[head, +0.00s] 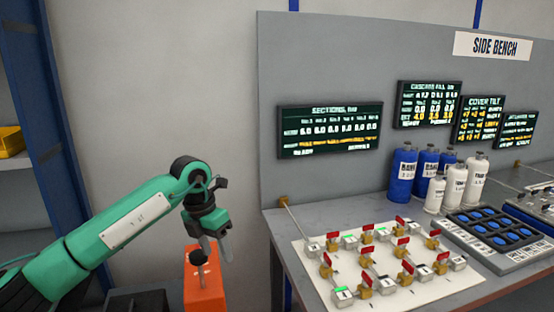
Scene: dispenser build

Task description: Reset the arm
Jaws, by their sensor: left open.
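My left arm comes in from the left in the head view. Its left gripper (216,250) points down, with grey fingers apart and nothing seen between them. It hangs left of the side bench, above and beside an orange box (204,284). A dark round knob (199,257) on a stem stands at the box, close to the fingers; I cannot tell whether they touch. My right gripper does not show.
The grey side bench (290,228) carries a white board (318,287) with several red-handled valves, blue cylinders (402,172), white cylinders (455,187) and a dark tray (492,262) of blue discs. Dark displays (330,130) hang behind. A blue shelf upright (45,120) stands left.

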